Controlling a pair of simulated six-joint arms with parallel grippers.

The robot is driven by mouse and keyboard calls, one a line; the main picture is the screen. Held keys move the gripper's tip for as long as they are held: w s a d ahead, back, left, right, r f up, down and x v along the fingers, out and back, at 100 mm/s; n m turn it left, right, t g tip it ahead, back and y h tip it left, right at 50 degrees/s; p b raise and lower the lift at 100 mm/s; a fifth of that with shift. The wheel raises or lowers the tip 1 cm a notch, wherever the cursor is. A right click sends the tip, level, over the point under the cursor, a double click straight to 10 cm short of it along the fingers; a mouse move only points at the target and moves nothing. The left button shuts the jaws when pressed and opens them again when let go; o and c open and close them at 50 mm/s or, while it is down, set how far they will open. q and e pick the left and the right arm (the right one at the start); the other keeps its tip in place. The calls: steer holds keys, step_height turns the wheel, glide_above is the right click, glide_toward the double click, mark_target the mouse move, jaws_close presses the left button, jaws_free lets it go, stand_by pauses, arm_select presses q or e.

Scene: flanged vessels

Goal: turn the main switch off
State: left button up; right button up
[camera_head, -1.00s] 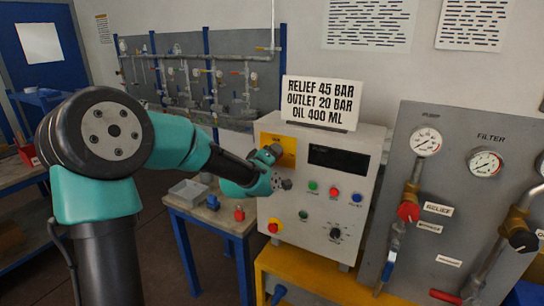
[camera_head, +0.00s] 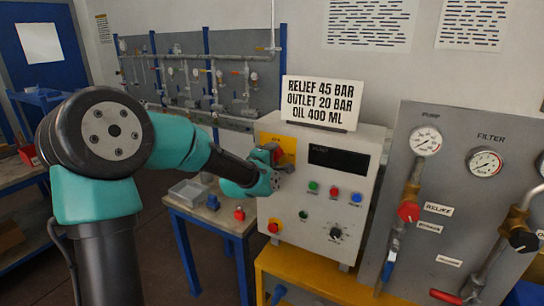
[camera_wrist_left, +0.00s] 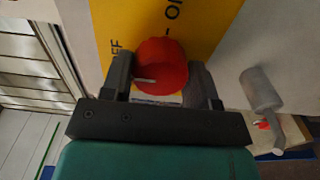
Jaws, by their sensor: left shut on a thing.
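The main switch (camera_wrist_left: 162,58) is a round red knob with a white mark, on a yellow plate (camera_wrist_left: 208,28) with black lettering, partly covered. In the left wrist view its white mark points left, towards the side lettered "FF". My left gripper (camera_wrist_left: 163,75) has a finger on each side of the knob and is shut on it. In the head view my left gripper (camera_head: 280,160) is at the upper left of the pale control box (camera_head: 290,212), and it mostly hides the knob. My right gripper is not in view.
The box has a dark display (camera_head: 338,160), small coloured buttons, a black dial (camera_head: 336,233) and a red button on yellow (camera_head: 274,226). A sign (camera_head: 322,101) stands on top. A grey gauge panel (camera_head: 460,180) is at the right, a small table (camera_head: 215,222) at the left.

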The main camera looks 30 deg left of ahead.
arm_select(q)
steer(key=o, duration=0.9)
steer(key=shift+s, duration=0.1)
steer(key=s, duration=1.7)
steer(key=shift+s+d, duration=0.15)
steer(key=shift+d, duration=0.2)
steer(key=w+d+f+m+g+h, duration=0.1)
steer(key=d+f+m+g, duration=0.2)
steer(key=f, duration=0.6)
steer(key=d+f+m+g+h, duration=0.1)
steer(key=d+f+m+g, duration=0.15)
steer(key=f, duration=0.75)
steer(key=w+d+f+m+g+h, duration=0.1)
steer(key=d+f+m+g, duration=0.15)
steer(key=f, duration=0.65)
steer(key=s+d+f+m+g, duration=0.2)
steer(key=s+f+m+g, duration=0.1)
steer(key=f, duration=0.4)
steer(key=s+d+f+m+g+h, duration=0.1)
steer(key=s+d+f+m+g, duration=0.2)
steer(key=s+f, duration=0.3)
steer(key=s+d+f+m+g, duration=0.2)
steer(key=s+d+f+g, duration=0.1)
steer(key=f, duration=0.5)
steer(key=shift+s+f+m, duration=0.3)
steer(key=shift+s+m, duration=0.1)
steer(key=shift+s, duration=0.35)
